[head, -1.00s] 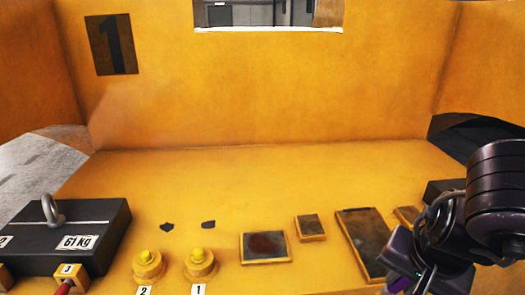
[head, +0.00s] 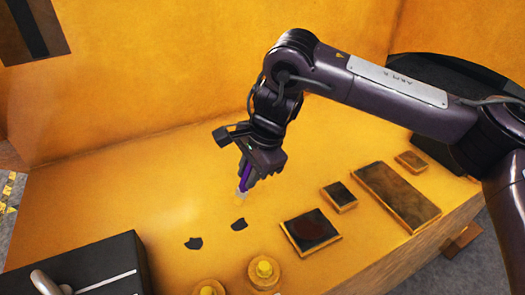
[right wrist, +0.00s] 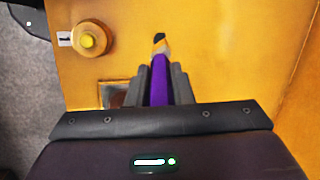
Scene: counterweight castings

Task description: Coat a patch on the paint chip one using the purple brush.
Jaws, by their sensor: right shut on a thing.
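My right gripper (head: 258,166) is shut on the purple brush (head: 244,171), held tip down above the yellow surface. The brush's pale tip appears just above the right-hand dark paint chip (head: 239,224) in the head view; I cannot tell how high it is. In the right wrist view the purple handle (right wrist: 159,88) lies between the fingers (right wrist: 160,85), with a dark patch (right wrist: 160,37) just beyond the tip. A second dark chip (head: 194,243) lies to the left. The chips' numbers are not readable here. My left gripper is not in view.
Two yellow buttons (head: 264,269) stand at the front edge. Framed dark plates, including a reddish one (head: 311,230) and a long one (head: 396,195), lie to the right. A black weight (head: 80,270) sits at the lower left. Yellow walls rise behind.

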